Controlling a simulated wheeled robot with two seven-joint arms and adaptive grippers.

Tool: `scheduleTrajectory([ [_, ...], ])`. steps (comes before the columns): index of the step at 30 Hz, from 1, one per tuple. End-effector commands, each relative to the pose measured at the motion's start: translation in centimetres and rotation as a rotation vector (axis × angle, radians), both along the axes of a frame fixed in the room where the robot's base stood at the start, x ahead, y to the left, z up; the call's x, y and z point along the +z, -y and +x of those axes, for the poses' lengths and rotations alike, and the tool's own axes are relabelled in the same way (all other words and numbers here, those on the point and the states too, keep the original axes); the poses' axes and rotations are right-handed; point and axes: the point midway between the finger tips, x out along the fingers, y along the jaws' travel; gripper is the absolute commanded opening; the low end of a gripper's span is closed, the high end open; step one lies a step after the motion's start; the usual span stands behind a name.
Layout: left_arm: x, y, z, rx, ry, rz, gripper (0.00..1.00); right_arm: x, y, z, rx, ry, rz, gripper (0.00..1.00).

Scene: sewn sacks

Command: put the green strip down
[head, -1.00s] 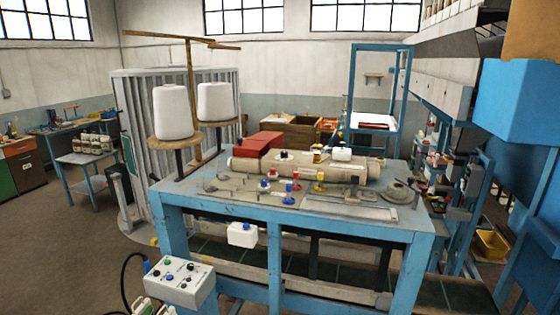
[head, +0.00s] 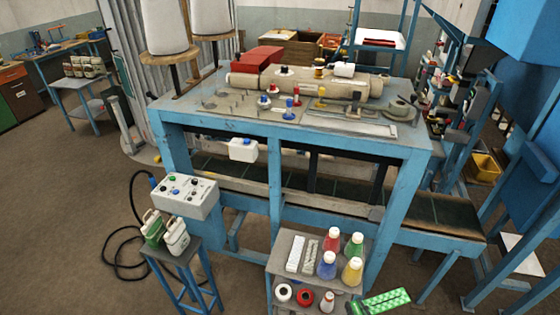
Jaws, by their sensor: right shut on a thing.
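The green strip (head: 386,301) shows at the bottom edge of the head view, right of centre. It is bright green with a pale pattern, and it slants up to the right. My right gripper (head: 360,307) is at its left end, shut on it, and only a small dark part of the gripper shows. The strip is beside the right front of a small grey shelf stand (head: 284,247); I cannot tell whether it touches the stand. My left gripper is not in view.
The stand's top holds two pale strips and several coloured bottles (head: 327,265); spools (head: 305,297) sit on its lower shelf. A blue sewing table (head: 290,130) stands behind. A control box (head: 185,195) and a stool with two small containers (head: 176,237) are at left.

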Motion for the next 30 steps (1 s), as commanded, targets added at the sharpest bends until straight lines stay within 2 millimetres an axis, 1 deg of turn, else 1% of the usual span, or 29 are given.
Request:
scheduleTrajectory([
  [1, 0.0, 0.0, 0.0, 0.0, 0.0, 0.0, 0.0, 0.5, -0.3, 0.3, -0.023, 0.004, 0.007, 0.0],
  [7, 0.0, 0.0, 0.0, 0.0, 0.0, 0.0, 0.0, 2.2, -1.0, 1.6, -0.129, 0.005, 0.009, 0.0],
  [17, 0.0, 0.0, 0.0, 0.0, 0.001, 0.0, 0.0, 4.8, -1.3, 3.5, -0.279, 0.004, 0.006, 0.0],
  [18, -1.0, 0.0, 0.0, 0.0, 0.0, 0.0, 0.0, 3.6, -1.3, 3.4, -0.279, 0.001, 0.001, 0.0],
  [19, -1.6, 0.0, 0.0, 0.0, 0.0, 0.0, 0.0, 2.9, -1.3, 3.4, -0.276, 0.001, -0.001, 0.0],
  [26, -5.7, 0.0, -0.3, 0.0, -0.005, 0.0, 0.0, -1.3, -1.3, 3.4, -0.274, -0.003, -0.002, 0.0],
  [30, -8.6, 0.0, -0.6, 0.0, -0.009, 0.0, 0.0, -4.4, -1.3, 3.5, -0.274, -0.008, -0.002, 0.0],
])
